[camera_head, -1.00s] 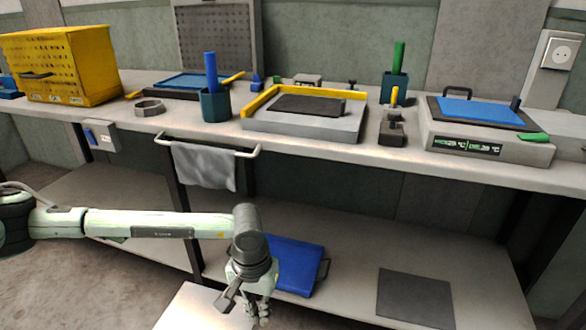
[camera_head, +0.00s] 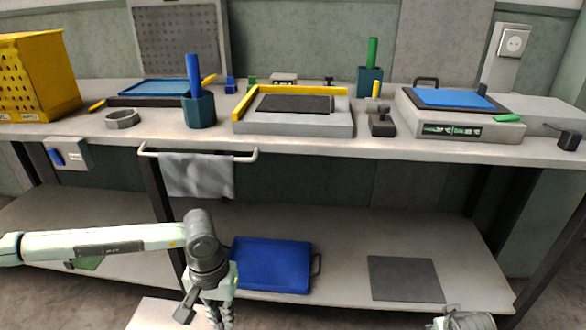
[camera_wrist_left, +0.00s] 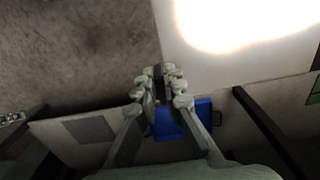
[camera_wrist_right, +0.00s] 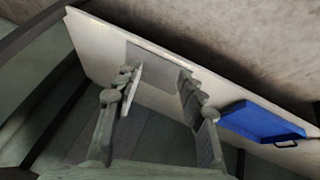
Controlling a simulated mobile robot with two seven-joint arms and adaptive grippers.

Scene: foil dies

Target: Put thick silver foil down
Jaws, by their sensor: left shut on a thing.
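A pale, flat sheet (camera_head: 160,316), which looks like the thick silver foil, shows at the bottom of the head view. It is large and bright with glare in the left wrist view (camera_wrist_left: 265,65). My left gripper (camera_head: 220,318) is shut on it near a corner, in front of the lower shelf; its fingers close together in the left wrist view (camera_wrist_left: 160,88). The sheet's lower part is cut off in the head view. My right gripper (camera_wrist_right: 158,80) is open and empty; its top edge shows at the bottom right of the head view (camera_head: 464,320).
The lower shelf (camera_head: 345,235) holds a blue tray (camera_head: 270,264) and a flat grey square (camera_head: 405,279), with bare room between. The counter carries a yellow box (camera_head: 35,80), a teal cup (camera_head: 199,110), a grey plate with yellow guides (camera_head: 295,126) and a display device (camera_head: 455,128). A cloth (camera_head: 197,176) hangs in front.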

